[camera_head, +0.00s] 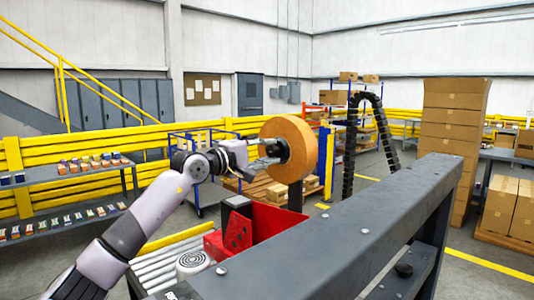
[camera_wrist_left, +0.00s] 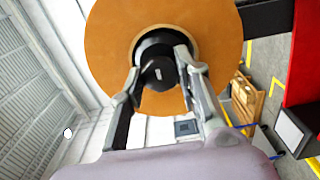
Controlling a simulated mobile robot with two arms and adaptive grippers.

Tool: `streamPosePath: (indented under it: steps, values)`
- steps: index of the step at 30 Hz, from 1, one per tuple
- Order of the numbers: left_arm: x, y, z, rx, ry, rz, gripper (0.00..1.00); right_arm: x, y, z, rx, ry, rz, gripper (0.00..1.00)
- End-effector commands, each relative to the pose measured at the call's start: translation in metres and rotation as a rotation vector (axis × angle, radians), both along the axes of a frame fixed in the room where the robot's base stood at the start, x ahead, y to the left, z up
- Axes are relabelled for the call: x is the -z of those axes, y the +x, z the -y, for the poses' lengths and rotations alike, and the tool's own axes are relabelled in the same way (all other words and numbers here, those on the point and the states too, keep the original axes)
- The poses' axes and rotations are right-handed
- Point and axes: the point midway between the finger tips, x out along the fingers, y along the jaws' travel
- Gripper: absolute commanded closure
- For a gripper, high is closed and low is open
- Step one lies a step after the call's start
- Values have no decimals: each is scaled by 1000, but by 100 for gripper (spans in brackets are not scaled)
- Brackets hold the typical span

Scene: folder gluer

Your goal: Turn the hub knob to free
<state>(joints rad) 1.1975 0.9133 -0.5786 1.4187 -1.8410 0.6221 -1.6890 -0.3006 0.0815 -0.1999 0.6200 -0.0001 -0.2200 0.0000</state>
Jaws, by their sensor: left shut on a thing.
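The hub knob (camera_wrist_left: 160,73) is a black round piece with a small light mark, at the centre of a large orange-brown roll (camera_wrist_left: 110,45). In the head view the roll (camera_head: 296,150) stands upright above the machine. My left gripper (camera_head: 268,148) reaches the hub from the left. In the left wrist view my left gripper (camera_wrist_left: 160,80) has one finger on each side of the knob and is shut on it. In the head view the gripper hides most of the knob. My right gripper is not in view.
A red bracket (camera_head: 240,235) and a roller conveyor (camera_head: 170,262) lie below the left arm. A long dark grey beam (camera_head: 350,235) crosses the front right. Shelves with small boxes (camera_head: 70,190) stand at left, stacked cartons (camera_head: 450,130) at right.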

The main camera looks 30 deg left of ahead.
Motion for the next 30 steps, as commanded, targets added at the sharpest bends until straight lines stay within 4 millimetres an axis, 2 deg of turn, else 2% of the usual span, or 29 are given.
streamPosePath:
  steps: [5,6,14,24,30]
  values:
    - [4,1,1,2,4,-8,97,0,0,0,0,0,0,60]
    - [4,1,1,2,4,-8,67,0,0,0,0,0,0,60]
    - [2,0,1,1,2,-5,50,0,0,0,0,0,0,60]
    - [1,-2,-1,0,1,-2,49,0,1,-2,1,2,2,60]
    - [2,-25,-10,-2,4,-3,49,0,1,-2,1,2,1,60]
